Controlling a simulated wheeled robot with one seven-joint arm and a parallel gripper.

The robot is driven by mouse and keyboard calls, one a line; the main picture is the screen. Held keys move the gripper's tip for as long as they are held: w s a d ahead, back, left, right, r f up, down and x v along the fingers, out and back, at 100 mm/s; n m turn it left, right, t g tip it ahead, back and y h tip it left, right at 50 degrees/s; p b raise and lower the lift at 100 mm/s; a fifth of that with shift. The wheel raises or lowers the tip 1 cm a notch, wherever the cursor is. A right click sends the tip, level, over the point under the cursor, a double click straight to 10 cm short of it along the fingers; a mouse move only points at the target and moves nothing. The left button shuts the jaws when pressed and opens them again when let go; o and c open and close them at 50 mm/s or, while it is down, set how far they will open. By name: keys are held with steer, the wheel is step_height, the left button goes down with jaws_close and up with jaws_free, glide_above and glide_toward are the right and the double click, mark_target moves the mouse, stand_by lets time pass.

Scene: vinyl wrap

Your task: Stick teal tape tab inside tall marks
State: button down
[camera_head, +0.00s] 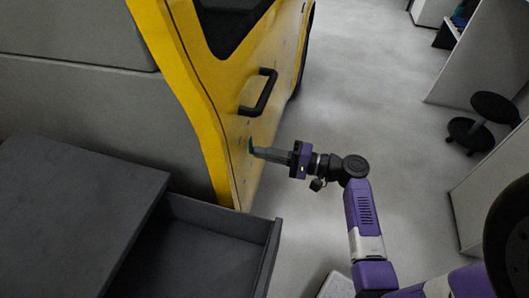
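My gripper (256,151) points left at the yellow vehicle door (205,95), its fingertips at or very near the panel below the black handle (259,92). A small dark teal piece (251,144), which looks like the tape tab, shows at the fingertips against the door. I cannot tell whether the fingers hold it or whether it touches the panel. The fingers look close together, but their gap is not clear. Small faint specks show on the door near the handle; I cannot make out which of them are the tall marks.
An open dark drawer (274,262) juts out below the door from a dark grey cabinet (75,215) at the lower left. A black stool (494,108) and light partitions (480,60) stand at the right. The grey floor (345,75) between is clear.

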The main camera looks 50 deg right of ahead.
steer(key=shift+x, duration=0.8)
stand_by(1.1)
steer(key=c, duration=1.6)
jaws_free()
steer(key=shift+o, duration=0.2)
steer(key=shift+s, duration=0.1)
steer(key=v, duration=0.7)
steer(key=shift+s+b, duration=0.3)
steer(key=shift+b, duration=0.05)
steer(key=shift+d, duration=0.2)
